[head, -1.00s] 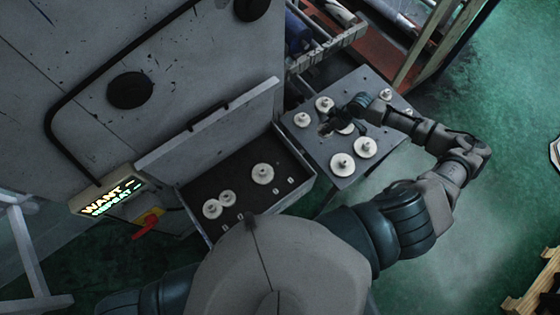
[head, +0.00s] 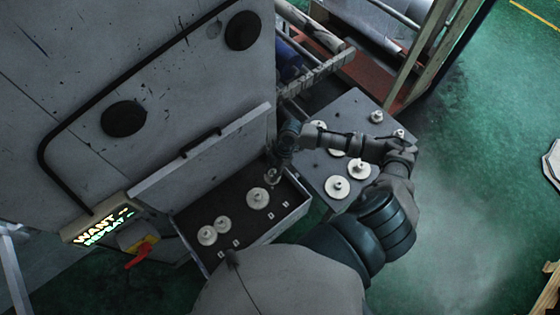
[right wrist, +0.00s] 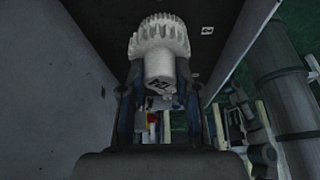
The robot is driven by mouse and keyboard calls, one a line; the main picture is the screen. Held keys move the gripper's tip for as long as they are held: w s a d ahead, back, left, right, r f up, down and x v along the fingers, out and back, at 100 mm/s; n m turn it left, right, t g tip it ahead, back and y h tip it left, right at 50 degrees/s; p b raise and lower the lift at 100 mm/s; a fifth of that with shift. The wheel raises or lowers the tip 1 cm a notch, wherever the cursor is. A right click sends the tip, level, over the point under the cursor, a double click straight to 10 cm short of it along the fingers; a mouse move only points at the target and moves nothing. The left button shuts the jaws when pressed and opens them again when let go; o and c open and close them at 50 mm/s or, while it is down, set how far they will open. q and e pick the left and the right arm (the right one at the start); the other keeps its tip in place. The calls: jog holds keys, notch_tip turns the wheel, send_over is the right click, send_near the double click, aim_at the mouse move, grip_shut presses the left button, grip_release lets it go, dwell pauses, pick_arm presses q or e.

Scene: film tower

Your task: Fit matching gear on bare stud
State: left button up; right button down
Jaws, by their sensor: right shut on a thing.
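My right gripper (head: 272,171) is over the back right corner of the open dark-floored box (head: 302,206). It is shut on a small white gear (right wrist: 160,40) with a thick hub, which shows large between the fingers in the right wrist view (right wrist: 155,95). In the head view the held gear (head: 272,178) is small and partly hidden. In the box stand a large gear (head: 257,198) and two smaller gears side by side, one (head: 222,224) and another (head: 207,236). A bare stud is too small to make out. My left gripper is not in view.
A grey plate (head: 340,108) right of the box carries several spare white gears, such as one (head: 337,187) and another (head: 358,169). The raised lid (head: 205,155) stands along the box's back. A lit sign (head: 104,226) reads "WANT" and "REPEAT". A red handle (head: 140,255) is below it.

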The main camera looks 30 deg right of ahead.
jog(key=shift+a, duration=0.3)
jog(key=shift+f, duration=0.25)
jog(key=f+b, duration=0.6)
jog(key=b, duration=0.1)
jog(key=shift+d+f, duration=0.2)
jog(key=shift+a+f+b, duration=0.1)
jog(key=shift+f+b, duration=0.5)
jog(key=shift+f, duration=0.45)
jog(key=shift+p, duration=0.4)
jog(key=shift+f+b, duration=0.45)
jog(key=shift+f, duration=0.4)
jog(key=c, duration=0.8)
grip_release()
jog(key=shift+o, duration=0.2)
